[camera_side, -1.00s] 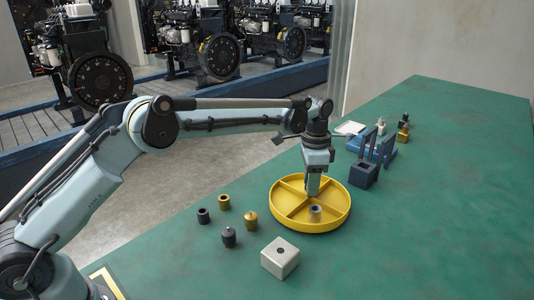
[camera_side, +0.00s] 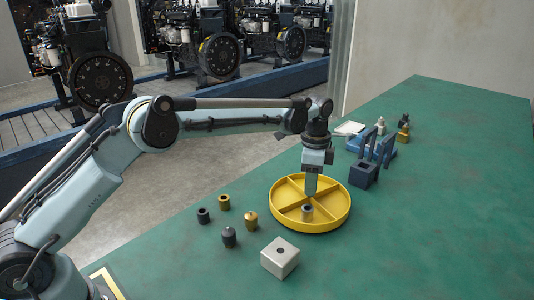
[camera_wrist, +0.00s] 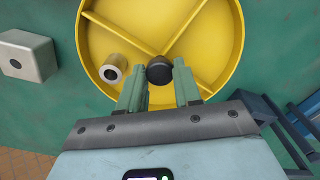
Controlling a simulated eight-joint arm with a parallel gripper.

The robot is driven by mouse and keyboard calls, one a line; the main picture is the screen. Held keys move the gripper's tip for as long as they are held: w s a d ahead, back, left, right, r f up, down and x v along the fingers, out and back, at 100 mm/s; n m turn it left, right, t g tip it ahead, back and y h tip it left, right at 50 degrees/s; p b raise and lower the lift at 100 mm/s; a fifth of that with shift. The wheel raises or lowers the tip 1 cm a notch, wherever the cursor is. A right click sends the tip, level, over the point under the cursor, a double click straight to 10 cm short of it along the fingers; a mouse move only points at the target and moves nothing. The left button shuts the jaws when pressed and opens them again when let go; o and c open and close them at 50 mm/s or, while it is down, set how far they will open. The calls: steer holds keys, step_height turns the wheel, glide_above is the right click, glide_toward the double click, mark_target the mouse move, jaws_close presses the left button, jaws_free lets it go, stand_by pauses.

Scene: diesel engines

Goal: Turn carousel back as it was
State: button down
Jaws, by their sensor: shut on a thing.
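The yellow carousel (camera_side: 343,212) is a round shallow tray with crossed dividers, standing on the green table. My gripper (camera_side: 310,192) points straight down at its middle in the side view. In the wrist view my gripper (camera_wrist: 158,84) is shut on the carousel's dark round knob (camera_wrist: 158,70), where the dividers meet. The fingers hide part of the near side of the carousel (camera_wrist: 225,50). In the wrist view the bushing (camera_wrist: 113,68) is left of the knob, apart from my fingers.
A pale block with a hole (camera_side: 280,257) stands in front of the carousel. Several small dark and brass-coloured parts (camera_side: 228,237) stand to its left. A blue fixture (camera_side: 364,173) and more small parts are at the back right. The right side of the table is clear.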

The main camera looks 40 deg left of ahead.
steer(key=shift+m, duration=7.4)
steer(key=c, duration=0.8)
jaws_free()
steer(key=shift+r, duration=0.1)
